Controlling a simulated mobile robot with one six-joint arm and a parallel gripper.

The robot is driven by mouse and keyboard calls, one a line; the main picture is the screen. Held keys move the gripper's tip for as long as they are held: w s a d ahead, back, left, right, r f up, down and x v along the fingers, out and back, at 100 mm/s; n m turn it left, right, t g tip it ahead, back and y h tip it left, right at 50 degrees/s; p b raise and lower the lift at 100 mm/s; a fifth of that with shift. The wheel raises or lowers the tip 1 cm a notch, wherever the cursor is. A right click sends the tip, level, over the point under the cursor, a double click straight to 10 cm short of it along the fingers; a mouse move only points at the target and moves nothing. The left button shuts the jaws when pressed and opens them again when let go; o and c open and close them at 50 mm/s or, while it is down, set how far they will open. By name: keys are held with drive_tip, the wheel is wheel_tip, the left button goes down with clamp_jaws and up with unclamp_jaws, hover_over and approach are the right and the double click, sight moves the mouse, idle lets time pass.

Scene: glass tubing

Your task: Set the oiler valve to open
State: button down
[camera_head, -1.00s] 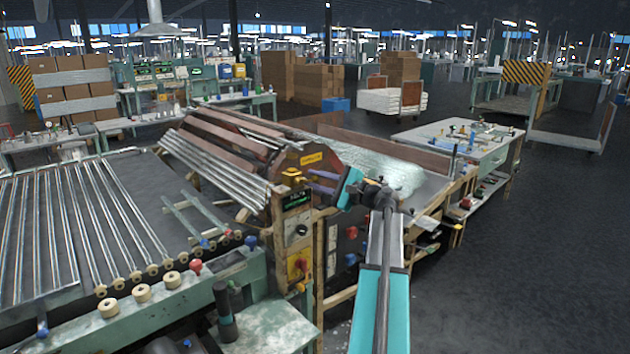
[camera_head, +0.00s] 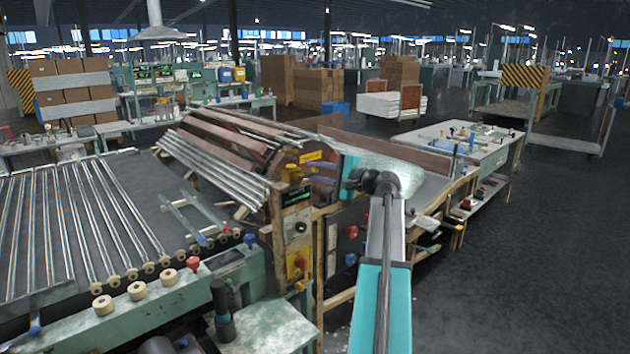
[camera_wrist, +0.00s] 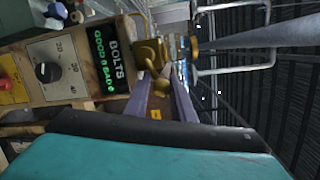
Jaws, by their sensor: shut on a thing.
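The brass oiler valve (camera_head: 292,174) sits on top of the narrow control post in the head view. In the wrist view its brass body (camera_wrist: 150,48) is at the upper middle, with a small brass handle (camera_wrist: 159,86) reaching down between my purple fingers. My gripper (camera_wrist: 164,78) is shut on that handle. In the head view my gripper (camera_head: 308,180) reaches in from the right at the valve's height. The fingers partly hide the handle, and I cannot read its exact setting.
Below the valve, the post carries a green-lit display (camera_wrist: 104,60) and a dial (camera_wrist: 47,72). A drum with glass tubes (camera_head: 215,170) stands close behind. A roller bed (camera_head: 75,225) lies left. Open floor (camera_head: 560,220) is at right.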

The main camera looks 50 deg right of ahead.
drive_tip(key=n+b, duration=0.1)
drive_tip(key=a+r+n+b, duration=0.1)
drive_tip(key=n, duration=0.1)
drive_tip(key=r+n+b, duration=0.1)
drive_tip(key=n+b, duration=0.1)
drive_tip(key=shift+w+a+g+h, duration=0.1)
drive_tip(key=shift+a+g+h, duration=0.2)
drive_tip(key=shift+h, duration=0.1)
drive_tip(key=shift+w+a+r+n+g+h+b, duration=0.15)
drive_tip(key=shift+a+n+h+b, duration=0.25)
drive_tip(key=shift+n+b, duration=0.4)
drive_tip(key=shift+s+a+r+n+g+h+b, duration=0.1)
drive_tip(key=shift+a+r+n+h+b, duration=0.1)
drive_tip(key=shift+a+n+b, duration=0.6)
drive_tip(key=shift+w+a+r+n+g+h+b, duration=0.1)
drive_tip(key=shift+n+h+b, duration=0.3)
drive_tip(key=shift+n, duration=0.7)
drive_tip(key=c, duration=1.6)
unclamp_jaws()
drive_tip(key=shift+a, duration=0.1)
drive_tip(key=shift+s+r, duration=0.1)
drive_tip(key=shift+s, duration=0.1)
